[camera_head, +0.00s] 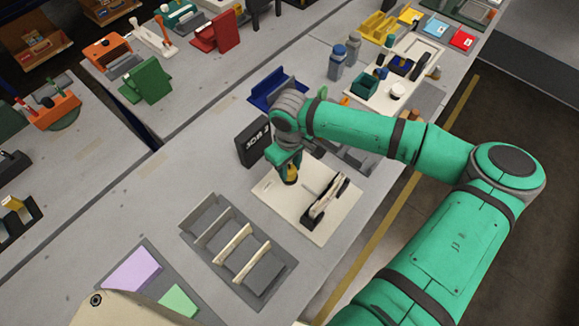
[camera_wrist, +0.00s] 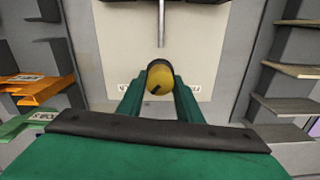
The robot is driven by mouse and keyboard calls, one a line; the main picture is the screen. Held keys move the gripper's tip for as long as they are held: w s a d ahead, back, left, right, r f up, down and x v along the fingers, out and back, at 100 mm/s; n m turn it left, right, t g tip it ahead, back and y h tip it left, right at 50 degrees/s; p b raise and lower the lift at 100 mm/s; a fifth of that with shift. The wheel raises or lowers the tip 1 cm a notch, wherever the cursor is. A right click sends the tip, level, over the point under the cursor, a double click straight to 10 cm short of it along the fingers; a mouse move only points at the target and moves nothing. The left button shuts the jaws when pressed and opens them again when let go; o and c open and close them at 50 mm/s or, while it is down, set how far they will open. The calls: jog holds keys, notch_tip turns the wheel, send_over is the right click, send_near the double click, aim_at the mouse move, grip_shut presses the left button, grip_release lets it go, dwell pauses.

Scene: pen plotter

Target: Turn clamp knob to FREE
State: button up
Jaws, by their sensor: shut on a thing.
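The clamp knob (camera_wrist: 159,80) is round and yellow with a dark mark on its face and a dark rim behind. It sits on the pale plotter plate (camera_wrist: 204,60). My gripper (camera_wrist: 160,88) is shut on the knob, one green finger on each side. In the head view the knob (camera_head: 291,174) shows as a small yellow spot under my gripper (camera_head: 288,166). Small labels lie on the plate at both sides of the knob, partly hidden by the fingers, and I cannot read them. The dark mark slants toward the lower left in the wrist view.
A dark carriage on a rail (camera_head: 326,200) stands on the plate, right of my gripper. A black box (camera_head: 254,144) stands close at the left. A grey rack with upright dividers (camera_head: 238,252) lies nearer the front. Bare table lies left of the rack.

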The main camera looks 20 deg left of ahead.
aim_at(289, 169)
jog(key=n, duration=0.3)
jog(key=shift+n, duration=0.4)
jog(key=n, duration=0.4)
jog(key=shift+n, duration=0.3)
jog(key=n, duration=0.4)
jog(key=shift+n, duration=2.3)
jog(key=shift+w, duration=0.1)
jog(key=o, duration=1)
jog(key=shift+o, duration=0.2)
notch_tip(289, 169, up, 11)
